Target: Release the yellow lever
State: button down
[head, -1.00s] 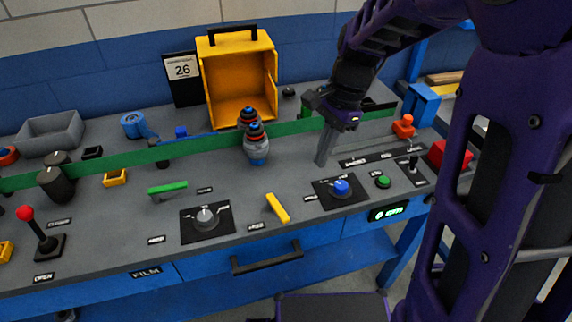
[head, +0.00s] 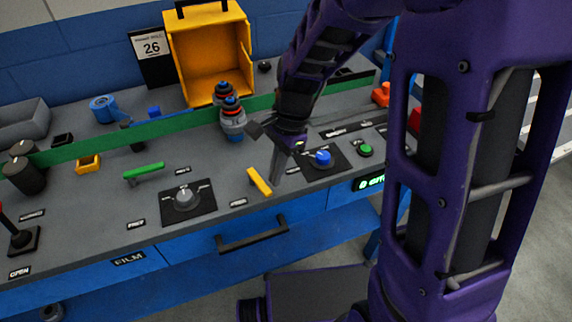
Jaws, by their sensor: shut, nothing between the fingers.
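The yellow lever (head: 259,181) is a short bar near the front edge of the grey bench panel, right of the grey knob. My gripper (head: 275,182) points down just to the right of the lever, with its fingers together and empty. Its fingertips look very near the lever; I cannot tell whether they touch it.
A green lever (head: 144,171) and a grey knob (head: 186,198) lie to the left. A blue knob (head: 323,157) and a green button (head: 365,151) are to the right. A black drawer handle (head: 252,236) is below the edge. A yellow box (head: 207,12) stands behind.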

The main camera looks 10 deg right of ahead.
jog(key=shift+a, duration=0.1)
jog(key=shift+s+a+r+m+p, duration=0.25)
jog(key=shift+s+a+m+p, duration=0.45)
jog(key=shift+m+p, duration=0.1)
jog(key=shift+a+f, duration=0.15)
jog(key=shift+f, duration=0.1)
jog(key=shift+w+d, duration=0.3)
jog(key=shift+w, duration=0.35)
jog(key=shift+w+d+p, duration=0.15)
jog(key=shift+d+p, duration=0.15)
jog(key=shift+d, duration=0.15)
jog(key=d, duration=0.2)
jog(key=shift+w+d+r+p, duration=0.1)
jog(key=shift+w+d+p, duration=0.2)
jog(key=shift+w+d, duration=0.1)
jog(key=s+p+v, duration=0.1)
jog(key=v, duration=0.8)
jog(key=shift+w+d+r+p, duration=0.2)
jog(key=shift+d+r+p, duration=0.1)
jog(key=shift+r, duration=0.15)
